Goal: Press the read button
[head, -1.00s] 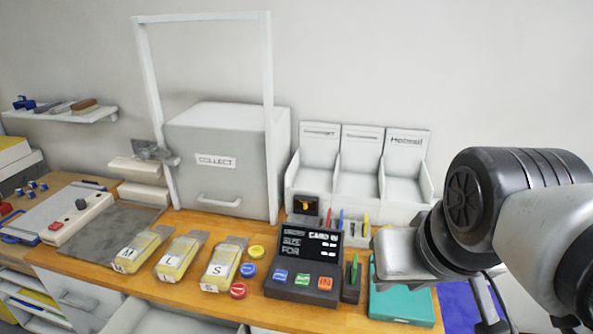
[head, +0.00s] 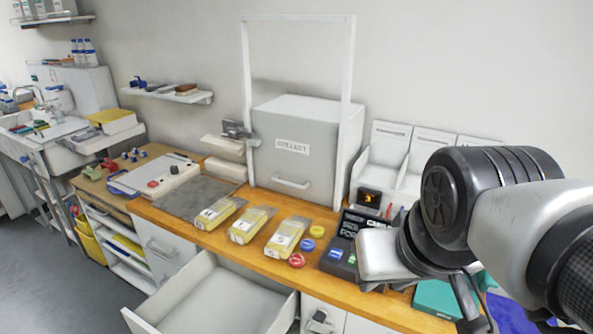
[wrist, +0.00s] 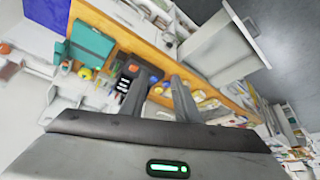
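A black console (head: 347,225) with a lettered display stands on the wooden counter, partly hidden behind my arm. A blue button (head: 335,254) and a green button show on its sloped front in the head view; its right part is covered. I cannot read which button is marked read. In the wrist view the console (wrist: 128,70) appears near the left finger, with an orange-red button on it. My gripper (wrist: 160,80) is open and empty, its two fingers spread apart. The fingers are hidden in the head view.
Yellow packs (head: 287,237) and red, blue and yellow discs (head: 297,260) lie left of the console. A drawer (head: 215,305) stands open below the counter. A white COLLECT box (head: 292,165) stands behind. A small display (head: 371,198) glows orange. A teal item (head: 437,297) lies right.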

